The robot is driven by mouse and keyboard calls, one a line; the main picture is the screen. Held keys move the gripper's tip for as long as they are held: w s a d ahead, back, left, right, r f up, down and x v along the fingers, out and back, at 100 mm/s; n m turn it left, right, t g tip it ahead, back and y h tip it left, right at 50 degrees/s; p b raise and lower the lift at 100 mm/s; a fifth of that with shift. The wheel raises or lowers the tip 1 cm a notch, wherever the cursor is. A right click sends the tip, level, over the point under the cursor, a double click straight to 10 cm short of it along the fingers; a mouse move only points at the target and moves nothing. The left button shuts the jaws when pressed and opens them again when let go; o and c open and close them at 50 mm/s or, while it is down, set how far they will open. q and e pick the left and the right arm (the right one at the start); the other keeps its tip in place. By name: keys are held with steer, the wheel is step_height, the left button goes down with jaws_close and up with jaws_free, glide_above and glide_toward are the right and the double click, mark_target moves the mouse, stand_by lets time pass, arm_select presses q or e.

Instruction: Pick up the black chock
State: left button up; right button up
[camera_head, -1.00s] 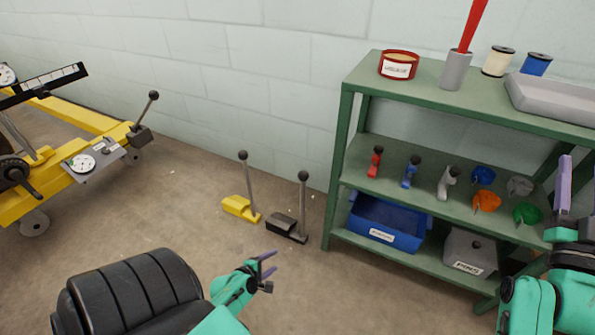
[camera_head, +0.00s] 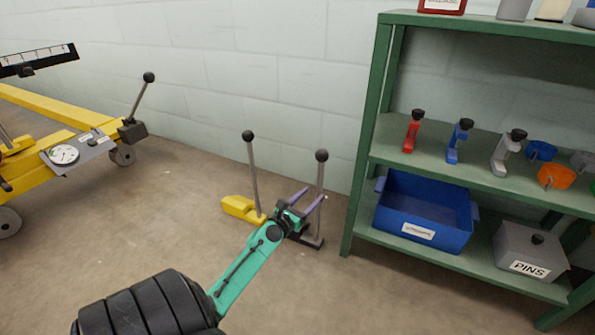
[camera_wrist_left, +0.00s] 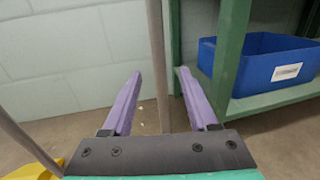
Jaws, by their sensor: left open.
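The black chock (camera_head: 314,241) stands on the floor left of the green shelf, with an upright grey handle rod (camera_head: 320,185) topped by a dark ball. Its block is partly hidden behind my left gripper (camera_head: 308,199) in the head view. My left gripper is open. In the left wrist view a grey rod (camera_wrist_left: 158,60) rises between the two purple fingers of my left gripper (camera_wrist_left: 162,88), apart from both. The ball and the block are out of that view. My right gripper is not in view.
A yellow chock (camera_head: 240,208) with its own rod stands just left of the black one. The green shelf (camera_head: 365,160) holds a blue bin (camera_head: 425,215) and a grey PINS box (camera_head: 530,262). A yellow wheeled machine (camera_head: 60,118) is at left. Open floor lies in front.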

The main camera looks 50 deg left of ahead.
mark_target(318, 190)
arm_select(q)
steer(key=w, duration=0.3)
steer(key=w+b, duration=0.1)
steer(key=w, duration=0.1)
steer(key=shift+w+a+f, duration=0.15)
steer(key=shift+a, duration=0.25)
jaws_close()
stand_by(0.5)
stand_by(0.5)
